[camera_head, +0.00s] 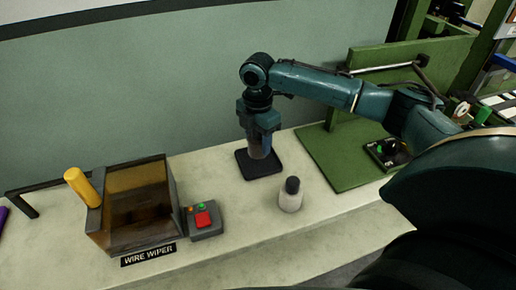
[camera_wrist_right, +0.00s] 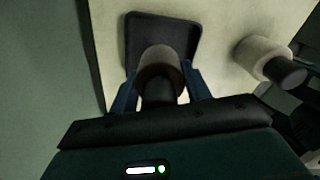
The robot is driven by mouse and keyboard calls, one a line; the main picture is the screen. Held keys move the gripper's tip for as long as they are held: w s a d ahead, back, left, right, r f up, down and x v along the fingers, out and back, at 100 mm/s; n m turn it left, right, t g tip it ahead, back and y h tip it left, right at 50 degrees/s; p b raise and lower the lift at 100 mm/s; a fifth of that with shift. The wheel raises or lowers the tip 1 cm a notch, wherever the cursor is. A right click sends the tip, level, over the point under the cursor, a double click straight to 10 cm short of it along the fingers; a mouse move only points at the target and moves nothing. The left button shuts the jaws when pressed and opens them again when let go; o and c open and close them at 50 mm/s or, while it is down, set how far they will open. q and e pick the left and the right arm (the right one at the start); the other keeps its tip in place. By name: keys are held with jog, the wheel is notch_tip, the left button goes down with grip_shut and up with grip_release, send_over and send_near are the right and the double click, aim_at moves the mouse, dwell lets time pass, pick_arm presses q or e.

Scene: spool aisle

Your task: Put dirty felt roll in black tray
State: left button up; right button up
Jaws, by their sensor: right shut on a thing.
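The dirty felt roll (camera_wrist_right: 158,66) is a brownish cylinder with a dark core, held between the blue fingers of my right gripper (camera_wrist_right: 158,92). In the head view, my right gripper (camera_head: 259,140) points down with the roll (camera_head: 257,152) below it, over the black tray (camera_head: 243,167). The tray is a small flat square with a low rim, and it also shows in the wrist view (camera_wrist_right: 190,24). Whether the roll touches the tray floor I cannot tell. My left gripper is in neither view.
A pale roll with a dark top (camera_head: 290,197) stands right of the tray. The wire wiper box (camera_head: 172,215) with a yellow handle (camera_head: 82,187) and a red-button control box (camera_head: 204,219) are at left. A green machine plate (camera_head: 345,165) lies at right. The wall is close behind.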

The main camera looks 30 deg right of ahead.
aim_at(258, 149)
jog(key=shift+f, duration=1.75)
jog(key=o, duration=1)
jog(key=shift+f, duration=0.1)
notch_tip(258, 149, up, 12)
jog(key=shift+r, duration=0.15)
